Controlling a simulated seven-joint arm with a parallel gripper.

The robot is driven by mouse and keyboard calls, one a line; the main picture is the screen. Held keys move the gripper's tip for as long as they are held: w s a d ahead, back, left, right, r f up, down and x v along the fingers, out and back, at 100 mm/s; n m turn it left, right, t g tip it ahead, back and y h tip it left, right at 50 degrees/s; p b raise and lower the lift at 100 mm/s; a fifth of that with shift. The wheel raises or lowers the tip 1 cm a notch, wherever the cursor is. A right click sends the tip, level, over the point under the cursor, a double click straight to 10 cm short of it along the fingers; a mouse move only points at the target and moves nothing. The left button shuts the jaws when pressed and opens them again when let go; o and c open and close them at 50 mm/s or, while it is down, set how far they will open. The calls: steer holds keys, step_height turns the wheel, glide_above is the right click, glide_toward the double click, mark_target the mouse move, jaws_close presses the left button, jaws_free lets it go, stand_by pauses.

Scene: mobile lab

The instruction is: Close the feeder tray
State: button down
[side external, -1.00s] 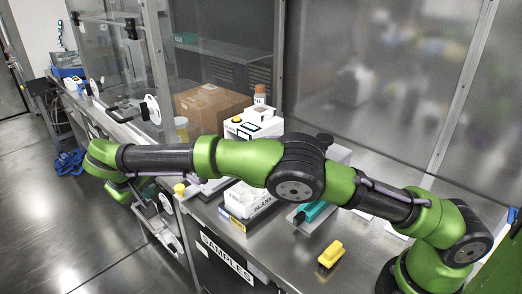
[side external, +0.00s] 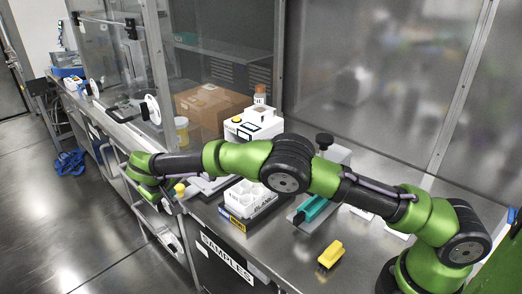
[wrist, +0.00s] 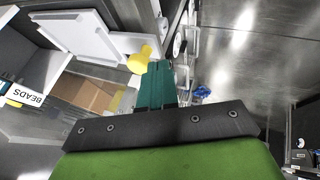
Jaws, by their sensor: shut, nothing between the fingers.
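A white flat tray (wrist: 82,36) shows at the upper left of the wrist view, with a yellow knob (wrist: 139,62) near its outer end. In the side view the yellow knob (side external: 180,189) stands at the bench's left edge, in front of the white device (side external: 252,125). My gripper (wrist: 159,66) is shut and empty, its teal fingers together. In the wrist view the fingertips appear right beside the knob; I cannot tell whether they touch it. In the side view my fingers are not clearly visible beyond the green wrist.
A white rack marked BLANK (side external: 247,198), a teal-topped item (side external: 310,209) and a yellow block (side external: 331,254) are on the bench. A cardboard box (side external: 212,104) stands behind. A glass panel (side external: 112,75) is at the left. The floor left of the bench is mostly clear.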

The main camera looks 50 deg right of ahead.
steer(key=shift+d, duration=0.2)
steer(key=d, duration=1.7)
steer(key=shift+d, duration=0.25)
